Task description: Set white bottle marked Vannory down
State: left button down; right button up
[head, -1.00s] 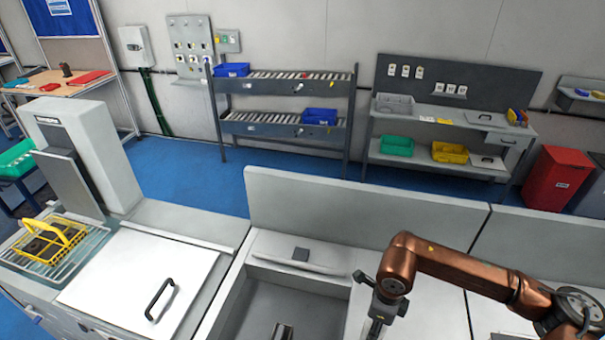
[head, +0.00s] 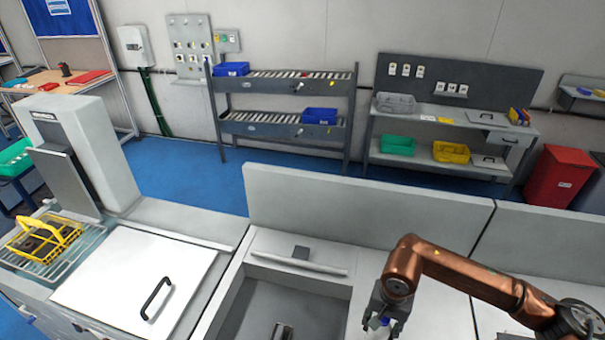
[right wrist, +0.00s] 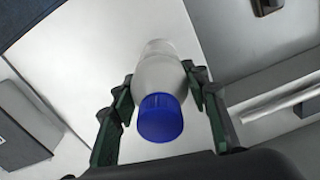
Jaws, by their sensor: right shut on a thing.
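In the right wrist view, a white bottle (right wrist: 160,76) with a blue cap (right wrist: 160,117) lies between the two dark green fingers of my right gripper (right wrist: 163,95). The cap is toward the camera, and no label lettering can be read. In the head view, the right gripper (head: 384,312) is shut on the bottle above the white counter, right of the basin. Only a little of the bottle, with its blue cap (head: 384,321), shows there. Whether its base touches the counter cannot be told. My left gripper is not in view.
A grey basin (head: 256,312) is sunk into the counter left of the right gripper. A white lid (head: 120,278) with a black handle and a yellow basket (head: 45,241) on a rack are further left. A low grey panel (head: 345,215) stands behind the counter.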

jog(key=n, duration=0.2)
jog(key=f+n, duration=0.1)
jog(key=n, duration=0.2)
jog(key=shift+w+d+f+b, duration=0.1)
jog(key=shift+w+d+b, duration=0.05)
jog(key=shift+b, duration=0.25)
jog(key=shift+d, duration=0.1)
